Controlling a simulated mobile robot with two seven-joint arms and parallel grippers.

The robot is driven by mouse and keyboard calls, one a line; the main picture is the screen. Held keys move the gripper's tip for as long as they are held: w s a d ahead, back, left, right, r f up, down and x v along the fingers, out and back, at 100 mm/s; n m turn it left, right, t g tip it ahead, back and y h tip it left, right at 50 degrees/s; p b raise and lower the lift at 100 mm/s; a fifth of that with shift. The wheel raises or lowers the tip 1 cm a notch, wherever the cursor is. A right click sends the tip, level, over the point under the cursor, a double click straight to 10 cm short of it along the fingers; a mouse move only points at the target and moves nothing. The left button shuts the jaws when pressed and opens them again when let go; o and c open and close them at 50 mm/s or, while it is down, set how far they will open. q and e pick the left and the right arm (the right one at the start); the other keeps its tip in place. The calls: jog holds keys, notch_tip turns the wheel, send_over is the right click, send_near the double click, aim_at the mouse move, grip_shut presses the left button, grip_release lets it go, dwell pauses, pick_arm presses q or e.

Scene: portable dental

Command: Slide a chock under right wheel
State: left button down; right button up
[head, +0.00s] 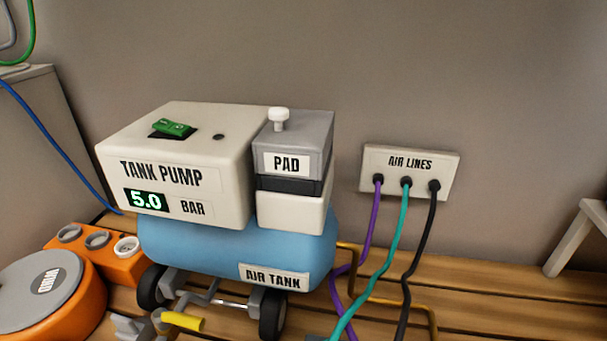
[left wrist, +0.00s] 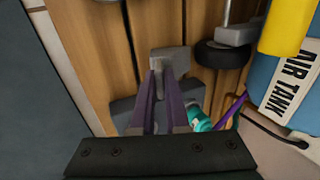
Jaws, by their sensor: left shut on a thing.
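In the left wrist view, my left gripper (left wrist: 161,68) is shut on a small grey block, the chock (left wrist: 178,60), over the wooden slats. The right wheel (left wrist: 222,55), black, is close beside the chock, with a small gap in the picture; I cannot tell whether the chock touches the floor. In the head view, the right wheel (head: 272,315) stands under the blue air tank (head: 190,249), and the left wheel (head: 152,287) is to its left. Neither gripper shows in the head view.
A yellow handle (head: 185,321) sticks out between the wheels. A grey piece (head: 130,328) lies by the left wheel. Purple, teal and black hoses hang from the air lines panel (head: 437,181) on the right. An orange reel (head: 85,312) stands at left. More grey pieces (left wrist: 122,110) lie behind my fingers.

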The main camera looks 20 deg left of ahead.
pick_arm(q)
jog(key=shift+w, duration=0.1)
dwell(0.3)
jog(key=shift+s+r+g+p, duration=0.15)
jog(key=shift+s+g+p, duration=0.15)
jog(key=shift+g+p, duration=0.35)
jog(key=shift+s+g+h+p, duration=0.3)
jog(key=shift+g+p, duration=0.05)
jog(key=shift+p, duration=0.2)
jog(key=shift+s+d+g, duration=0.1)
jog(key=shift+s+g, duration=0.25)
jog(key=shift+g, duration=0.35)
jog(key=shift+s+g+h, duration=0.3)
jog(key=shift+s+g, duration=0.05)
jog(key=shift+g, duration=0.25)
jog(key=shift+w+a+b, duration=0.15)
jog(key=shift+w+b, duration=0.15)
jog(key=shift+w, duration=0.5)
jog(key=shift+w+a+b, duration=0.15)
jog(key=shift+w+b, duration=0.1)
jog(key=shift+w, duration=0.5)
